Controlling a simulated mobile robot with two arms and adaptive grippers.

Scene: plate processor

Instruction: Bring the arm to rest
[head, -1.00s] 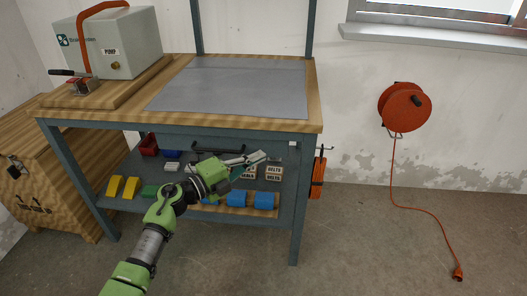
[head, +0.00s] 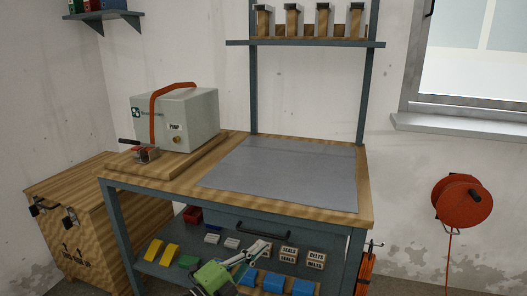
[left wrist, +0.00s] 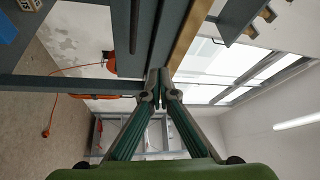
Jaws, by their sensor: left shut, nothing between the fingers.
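My left gripper (head: 250,255) shows at the bottom of the head view, in front of the workbench's lower shelf. In the left wrist view its two fingers (left wrist: 158,84) meet at the tips with nothing between them. It is shut and empty. The workbench (head: 365,190) has a wooden top with a bare grey mat (head: 285,175). In the left wrist view the bench edge (left wrist: 185,35) runs past just beyond the fingertips. My right gripper is not in view.
The grey pump box (head: 175,120) stands on the bench's left. A wooden crate (head: 75,235) is left of the bench. Boxes labelled seals and belts (head: 288,255) and blue parts (head: 273,282) sit on the lower shelf. An orange cable reel (head: 462,203) hangs on the right wall.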

